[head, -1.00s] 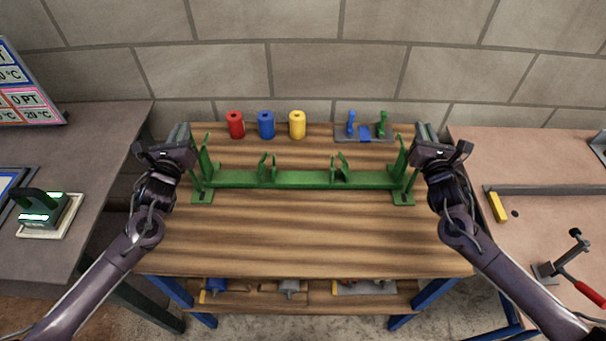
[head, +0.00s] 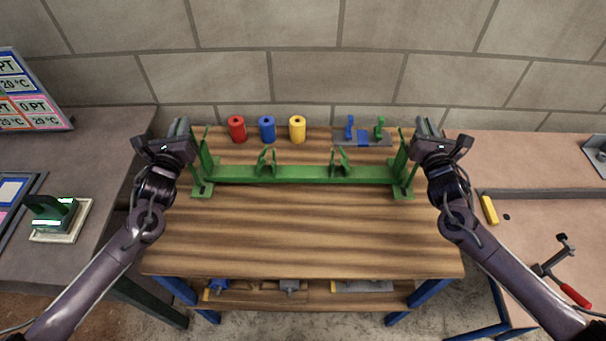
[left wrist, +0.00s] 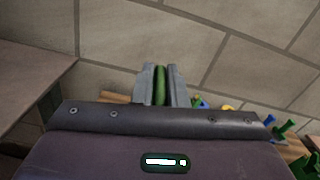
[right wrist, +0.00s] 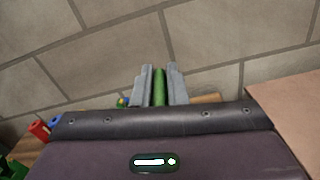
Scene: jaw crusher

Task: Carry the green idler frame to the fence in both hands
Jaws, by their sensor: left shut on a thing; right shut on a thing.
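The green idler frame (head: 300,174) spans the middle table crosswise, a long beam with upright plates and a foot at each end. It looks level and seems slightly above the wood; a gap under its feet is hard to see. My left gripper (head: 183,130) is shut on its left end plate, and my right gripper (head: 425,130) on its right end plate. Green plate edges show between the fingers in the left wrist view (left wrist: 160,80) and right wrist view (right wrist: 159,85). A long grey bar (head: 545,193) on the right table may be the fence.
Red (head: 237,129), blue (head: 267,129) and yellow (head: 297,129) cylinders and a grey tray (head: 363,138) stand behind the frame. The wooden tabletop (head: 300,235) in front is clear. A yellow block (head: 489,210) and red-handled clamp (head: 567,285) are on the right table.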

